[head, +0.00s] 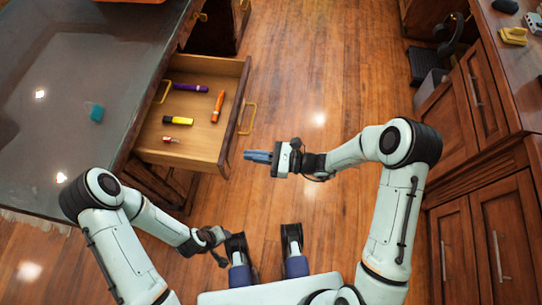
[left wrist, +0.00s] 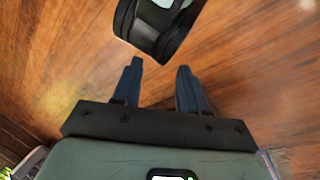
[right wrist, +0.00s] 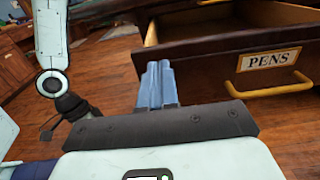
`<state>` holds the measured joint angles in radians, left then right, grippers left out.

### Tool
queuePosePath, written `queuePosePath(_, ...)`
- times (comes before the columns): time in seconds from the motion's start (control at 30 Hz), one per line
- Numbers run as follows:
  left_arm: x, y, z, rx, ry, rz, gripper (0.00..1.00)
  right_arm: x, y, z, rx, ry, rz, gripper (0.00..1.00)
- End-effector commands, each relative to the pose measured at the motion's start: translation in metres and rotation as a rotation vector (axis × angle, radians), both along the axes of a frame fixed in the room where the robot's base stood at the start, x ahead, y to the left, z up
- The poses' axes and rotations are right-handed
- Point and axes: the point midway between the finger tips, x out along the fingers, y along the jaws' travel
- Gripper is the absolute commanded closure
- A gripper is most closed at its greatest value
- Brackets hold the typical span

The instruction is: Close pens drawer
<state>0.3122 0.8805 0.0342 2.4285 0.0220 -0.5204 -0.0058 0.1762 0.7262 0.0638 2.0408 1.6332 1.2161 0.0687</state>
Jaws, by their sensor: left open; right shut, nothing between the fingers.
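The pens drawer (head: 207,147) is pulled open from the dark-topped wooden cabinet at left in the head view. It holds an orange marker (head: 217,106), a purple marker (head: 190,87), a yellow marker (head: 178,120) and a small red-and-white item (head: 171,139). Its front carries a "PENS" label (right wrist: 269,59) and a gold handle (right wrist: 270,88). My right gripper (head: 247,155) is shut and empty, beside the near end of the drawer front, apart from the handle (head: 248,118). My left gripper (left wrist: 160,68) is open and empty over the floor; its fingers are unclear in the head view.
The wooden floor between is clear.

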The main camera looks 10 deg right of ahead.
Motion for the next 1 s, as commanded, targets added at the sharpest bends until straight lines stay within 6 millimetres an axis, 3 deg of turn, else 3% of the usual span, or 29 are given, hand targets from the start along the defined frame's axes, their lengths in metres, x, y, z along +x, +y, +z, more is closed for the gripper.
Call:
queuePosePath(0.1, 0.005, 0.003, -0.005, 0.007, -0.014, 0.007, 0.57, 0.006, 0.022, -0.001, 0.001, -0.001, 0.003, 1.00)
queuePosePath(0.3, 0.011, 0.006, -0.009, 0.015, -0.030, 0.013, 0.57, 0.013, 0.043, -0.001, 0.000, -0.001, 0.002, 1.00)
queuePosePath(1.0, 0.013, 0.006, -0.010, 0.016, -0.034, 0.014, 0.57, 0.018, 0.056, 0.000, 0.001, -0.001, 0.001, 1.00)
